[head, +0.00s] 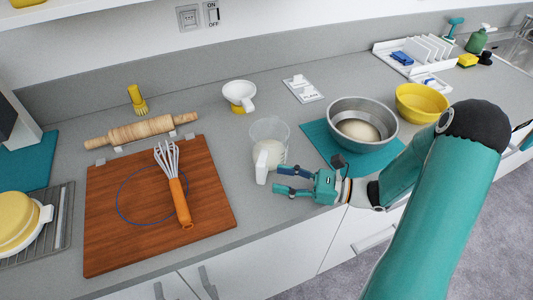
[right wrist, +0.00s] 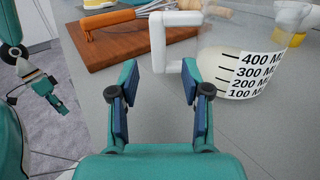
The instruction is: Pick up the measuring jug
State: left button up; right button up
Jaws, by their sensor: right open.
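The measuring jug (head: 272,135) stands upright on the grey counter, clear with a white handle and pale contents. In the right wrist view the jug (right wrist: 240,65) shows black marks from 100 to 400 ML. Its white handle (right wrist: 159,42) lies just beyond my fingertips, in line with the gap between them. My right gripper (head: 279,180) is open and empty, in front of the jug at the counter's front. It also shows in the right wrist view (right wrist: 159,80). My left gripper (right wrist: 41,92) is at the left of the right wrist view, away from the jug; its jaws are unclear.
A wooden board (head: 110,220) with a whisk (head: 178,190) lies left of the jug. A metal bowl (head: 340,108) on a teal mat (head: 318,138) stands to its right. A rolling pin (head: 142,132) lies behind the board.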

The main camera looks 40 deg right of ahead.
aim_at(261, 175)
jog(key=shift+p+x, duration=0.5)
jog(key=shift+x, duration=2.55)
jog(key=shift+c, duration=0.2)
grip_shut()
